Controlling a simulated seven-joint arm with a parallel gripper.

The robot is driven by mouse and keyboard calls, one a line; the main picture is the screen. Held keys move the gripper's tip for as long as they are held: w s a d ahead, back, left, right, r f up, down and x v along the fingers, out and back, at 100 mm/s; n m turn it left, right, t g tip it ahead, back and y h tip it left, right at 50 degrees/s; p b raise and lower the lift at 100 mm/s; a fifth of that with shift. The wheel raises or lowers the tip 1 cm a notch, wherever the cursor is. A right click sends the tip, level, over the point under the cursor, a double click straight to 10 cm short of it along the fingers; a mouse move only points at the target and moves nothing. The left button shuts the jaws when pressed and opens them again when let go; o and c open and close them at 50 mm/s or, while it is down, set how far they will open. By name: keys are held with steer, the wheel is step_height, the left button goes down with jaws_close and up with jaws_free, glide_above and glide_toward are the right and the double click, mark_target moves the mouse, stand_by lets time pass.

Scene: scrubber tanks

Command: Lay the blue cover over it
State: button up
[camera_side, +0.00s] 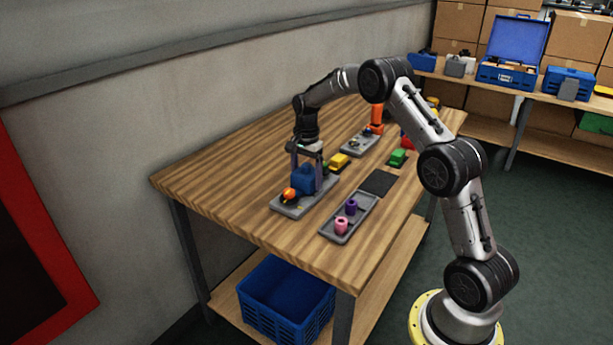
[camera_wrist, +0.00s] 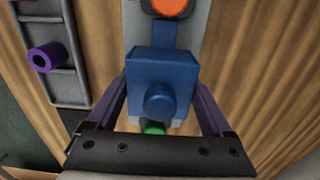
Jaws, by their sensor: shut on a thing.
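The blue cover (camera_side: 304,180), a box with a round knob, is between the two fingers of my gripper (camera_side: 307,173). In the wrist view my gripper (camera_wrist: 160,85) is shut on the blue cover (camera_wrist: 160,66), one finger at each side. The cover is upright over a grey base plate (camera_side: 286,210), beside an orange round part (camera_side: 289,194). The orange part also shows at the top of the wrist view (camera_wrist: 168,6). A green part (camera_wrist: 154,128) shows partly below the cover. I cannot tell whether the cover touches the plate, and what lies under it is hidden.
A grey tray (camera_side: 330,237) with a pink spool (camera_side: 341,226) and a purple spool (camera_side: 351,206) lies in front. A dark pad (camera_side: 379,183), a yellow block (camera_side: 339,161) and a green block (camera_side: 398,158) are nearby. The table's left part is clear.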

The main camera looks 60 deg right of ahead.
steer(key=shift+f, duration=0.4)
stand_by(0.6)
steer(key=shift+r, duration=0.15)
steer(key=shift+r, duration=1.2)
steer(key=shift+f, duration=0.3)
steer(key=shift+f, duration=0.25)
steer(key=shift+f, duration=0.8)
stand_by(1.3)
steer(key=shift+r, duration=0.1)
steer(key=shift+r, duration=1.25)
